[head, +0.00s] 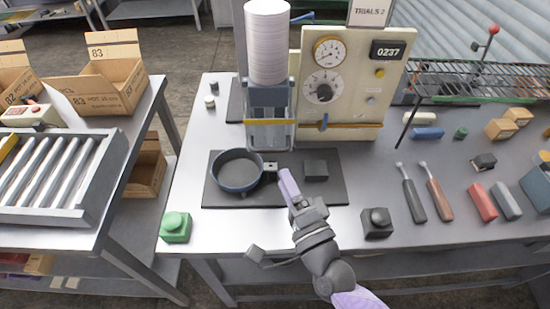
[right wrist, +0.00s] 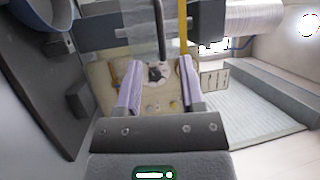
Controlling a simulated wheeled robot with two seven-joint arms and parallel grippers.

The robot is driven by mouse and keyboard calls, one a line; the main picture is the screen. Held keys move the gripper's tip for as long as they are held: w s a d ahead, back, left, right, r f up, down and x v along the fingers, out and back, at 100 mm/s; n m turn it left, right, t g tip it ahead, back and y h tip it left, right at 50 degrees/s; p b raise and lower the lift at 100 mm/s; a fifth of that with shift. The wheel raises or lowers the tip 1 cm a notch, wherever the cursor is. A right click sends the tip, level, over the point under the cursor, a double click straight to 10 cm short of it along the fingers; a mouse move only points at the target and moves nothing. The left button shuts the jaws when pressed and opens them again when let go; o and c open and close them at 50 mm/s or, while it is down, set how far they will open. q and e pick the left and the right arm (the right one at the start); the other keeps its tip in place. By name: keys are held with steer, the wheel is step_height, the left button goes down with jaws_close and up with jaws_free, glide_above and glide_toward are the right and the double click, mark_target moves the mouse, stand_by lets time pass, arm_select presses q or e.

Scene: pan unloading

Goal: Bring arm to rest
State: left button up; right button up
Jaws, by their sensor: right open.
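My right gripper (head: 286,176) reaches in from the lower right in the head view, over the front part of a dark mat (head: 330,189). In the right wrist view its two lilac fingers (right wrist: 159,78) stand apart with nothing between them. A dark blue-grey pan (head: 237,171) sits on the left part of the mat, just left of the gripper and apart from its fingers. Part of the pan (right wrist: 42,14) shows at the top left of the wrist view. My left gripper is in neither view.
A machine panel with dials (head: 345,80) and a tall white stack (head: 267,45) stand behind the mat. A green button box (head: 175,227) and a dark button box (head: 377,222) stand near the front edge. Hand tools (head: 412,192) and small blocks lie at right.

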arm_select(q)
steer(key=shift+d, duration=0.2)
arm_select(e)
steer(key=shift+v, duration=1.05)
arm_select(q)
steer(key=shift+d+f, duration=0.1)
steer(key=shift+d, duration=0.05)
